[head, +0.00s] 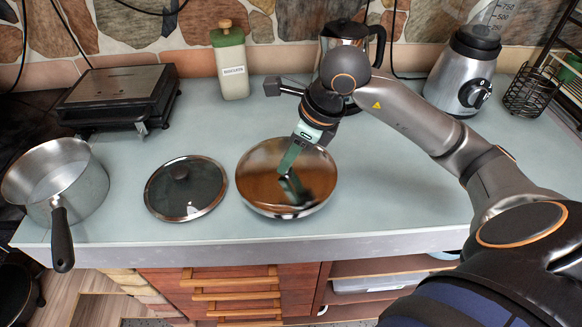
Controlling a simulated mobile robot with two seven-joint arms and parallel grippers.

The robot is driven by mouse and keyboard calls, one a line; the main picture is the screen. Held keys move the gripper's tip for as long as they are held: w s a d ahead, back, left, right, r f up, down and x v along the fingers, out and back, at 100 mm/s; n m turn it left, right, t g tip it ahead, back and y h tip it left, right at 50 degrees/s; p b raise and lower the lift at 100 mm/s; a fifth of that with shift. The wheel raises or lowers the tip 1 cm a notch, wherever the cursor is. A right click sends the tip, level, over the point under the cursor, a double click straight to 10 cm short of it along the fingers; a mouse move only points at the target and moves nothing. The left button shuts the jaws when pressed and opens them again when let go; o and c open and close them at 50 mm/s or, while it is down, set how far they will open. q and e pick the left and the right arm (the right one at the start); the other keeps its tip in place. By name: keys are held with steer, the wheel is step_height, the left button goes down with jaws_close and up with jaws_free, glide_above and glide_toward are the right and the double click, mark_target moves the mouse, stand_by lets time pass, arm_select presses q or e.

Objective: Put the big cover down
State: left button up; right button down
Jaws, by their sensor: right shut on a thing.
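The big cover (262,189) is a round, shiny steel disc with brown reflections, in the middle of the counter in the head view. My right gripper (288,170) reaches down over it from above and is shut on its dark handle near the middle. The fingers and reflections partly hide the handle. I cannot tell whether the cover touches the counter or is slightly above it. My left gripper is not in view.
A smaller glass lid (205,187) lies just left of the cover. A steel saucepan (85,190) stands at the far left, its handle over the front edge. The right counter is clear.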

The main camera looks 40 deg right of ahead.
mark_target(291, 168)
steer(key=shift+w+d+f, duration=0.1)
steer(key=shift+d+f, duration=0.1)
steer(key=shift+f, duration=0.05)
steer(key=shift+w+d+f, duration=0.1)
steer(key=shift+d+f, duration=0.05)
steer(key=shift+f, duration=1.55)
steer(key=shift+f, duration=0.15)
steer(key=c, duration=0.7)
jaws_free()
steer(key=shift+r, duration=0.3)
steer(key=v, duration=1.1)
steer(key=shift+s+d+r, duration=0.15)
steer(key=shift+s+r, duration=0.05)
steer(key=shift+r, duration=0.1)
